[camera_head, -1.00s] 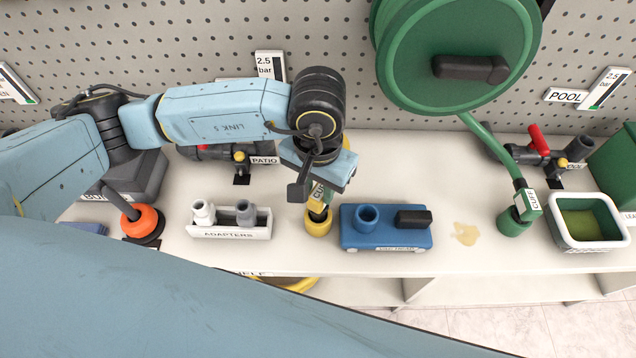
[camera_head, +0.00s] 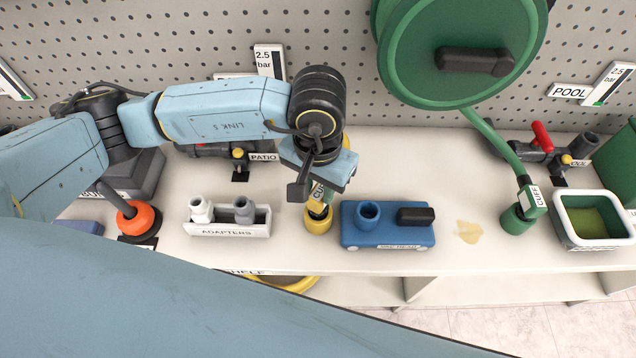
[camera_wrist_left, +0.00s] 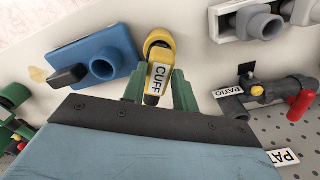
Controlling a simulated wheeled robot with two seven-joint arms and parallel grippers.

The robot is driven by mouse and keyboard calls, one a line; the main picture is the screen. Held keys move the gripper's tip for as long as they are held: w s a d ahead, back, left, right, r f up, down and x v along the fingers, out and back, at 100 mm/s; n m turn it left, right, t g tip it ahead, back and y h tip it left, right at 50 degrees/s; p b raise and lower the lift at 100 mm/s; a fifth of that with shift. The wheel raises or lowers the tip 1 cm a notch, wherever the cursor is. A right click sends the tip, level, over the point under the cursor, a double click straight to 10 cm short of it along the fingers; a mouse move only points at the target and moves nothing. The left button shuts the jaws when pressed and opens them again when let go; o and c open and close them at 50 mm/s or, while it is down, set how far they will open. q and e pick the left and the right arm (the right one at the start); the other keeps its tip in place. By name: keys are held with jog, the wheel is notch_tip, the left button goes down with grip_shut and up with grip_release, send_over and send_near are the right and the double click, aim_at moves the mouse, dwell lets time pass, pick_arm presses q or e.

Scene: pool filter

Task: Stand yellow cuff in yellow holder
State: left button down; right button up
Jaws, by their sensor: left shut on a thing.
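The yellow cuff (camera_wrist_left: 159,78), with a white CUFF label, is in my left gripper (camera_wrist_left: 159,73), whose green fingers are on either side of it in the left wrist view. In the head view, the cuff (camera_head: 318,192) shows below the gripper (camera_head: 316,178), partly hidden by it. The yellow holder (camera_head: 318,224) stands on the shelf directly under the cuff. The cuff's lower end meets or overlaps the holder's mouth; how deep it sits I cannot tell. In the wrist view the round yellow holder (camera_wrist_left: 157,38) shows just beyond the cuff. My right gripper is not in view.
A blue block (camera_head: 386,234) stands close right of the holder, and a white adapters tray (camera_head: 228,230) to its left. An orange-based plunger (camera_head: 138,221) is further left. A green cuff (camera_head: 530,195) stands in a green holder (camera_head: 516,221) at right. The shelf's front edge is near.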

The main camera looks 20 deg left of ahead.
pick_arm(q)
jog(key=shift+f, duration=0.25)
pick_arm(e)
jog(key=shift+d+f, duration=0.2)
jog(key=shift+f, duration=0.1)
